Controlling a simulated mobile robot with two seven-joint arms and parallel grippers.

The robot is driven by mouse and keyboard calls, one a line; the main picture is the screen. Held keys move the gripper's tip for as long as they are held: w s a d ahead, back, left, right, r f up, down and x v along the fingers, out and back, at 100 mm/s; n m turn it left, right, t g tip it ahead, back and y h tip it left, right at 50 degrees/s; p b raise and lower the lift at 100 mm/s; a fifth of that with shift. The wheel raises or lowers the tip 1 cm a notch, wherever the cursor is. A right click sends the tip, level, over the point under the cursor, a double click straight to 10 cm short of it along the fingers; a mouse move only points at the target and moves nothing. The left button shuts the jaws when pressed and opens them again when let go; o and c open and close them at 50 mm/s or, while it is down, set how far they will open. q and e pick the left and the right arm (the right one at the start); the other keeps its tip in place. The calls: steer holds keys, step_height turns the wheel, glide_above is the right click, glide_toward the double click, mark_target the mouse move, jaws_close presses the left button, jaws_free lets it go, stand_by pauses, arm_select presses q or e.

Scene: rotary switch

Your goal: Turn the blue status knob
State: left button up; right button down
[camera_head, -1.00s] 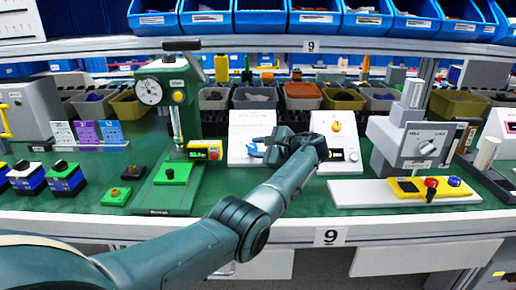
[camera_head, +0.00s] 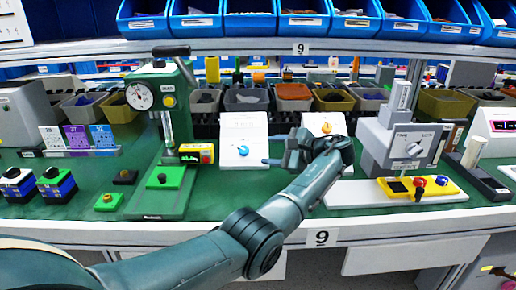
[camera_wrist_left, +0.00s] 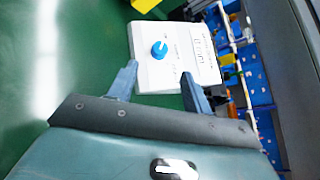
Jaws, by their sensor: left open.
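The blue status knob (camera_head: 243,150) sits on a white sloped panel (camera_head: 251,128) at the middle of the bench. In the left wrist view the same blue knob (camera_wrist_left: 159,50) shows on its white panel (camera_wrist_left: 183,72), beyond my fingertips. My left gripper (camera_head: 268,161) is open and empty, to the right of the knob and apart from it, its fingers pointing left. In the left wrist view its two fingers (camera_wrist_left: 159,70) are spread wide, with the knob roughly ahead of the gap between them. My right gripper is not in view.
A second white panel with an orange knob (camera_head: 326,128) stands behind my left gripper. A green press (camera_head: 165,125) with a yellow button box stands left of the blue knob's panel. A grey device (camera_head: 402,143) stands at right. Green bench surface shows in front.

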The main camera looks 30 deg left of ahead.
arm_select(q)
steer(key=v, duration=0.4)
steer(key=shift+d, duration=0.1)
stand_by(0.3)
